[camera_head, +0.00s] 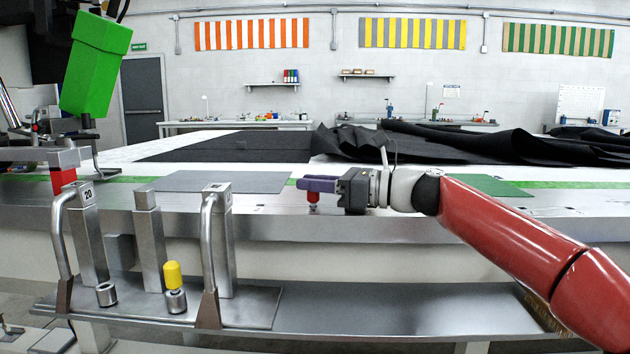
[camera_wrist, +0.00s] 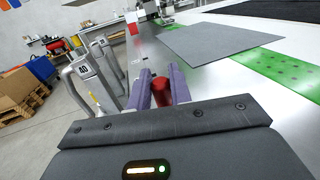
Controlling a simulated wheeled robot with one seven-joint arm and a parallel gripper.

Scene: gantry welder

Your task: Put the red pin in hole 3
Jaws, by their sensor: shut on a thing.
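My gripper (camera_head: 318,185) has purple fingers, shut on a red pin (camera_head: 313,197) above the front part of the long steel table. The pin hangs roughly upright, with a pale metallic lower end; I cannot tell whether it touches the table. In the wrist view the red pin (camera_wrist: 160,93) sits between the fingertips (camera_wrist: 161,82). On the lower steel shelf, a yellow pin (camera_head: 173,275) stands in a round metal collar (camera_head: 176,301). Another collar (camera_head: 106,294) to its left has no pin showing. I cannot make out any hole marked 3.
Two bent metal handles (camera_head: 210,250) (camera_head: 62,235) rise at left, beside square posts; one post carries a label reading 20. A grey sheet (camera_head: 215,182) and crumpled black fabric (camera_head: 450,140) lie on the table. A green block (camera_head: 95,65) hangs upper left. Wooden pallets (camera_wrist: 28,98) stand on the floor.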

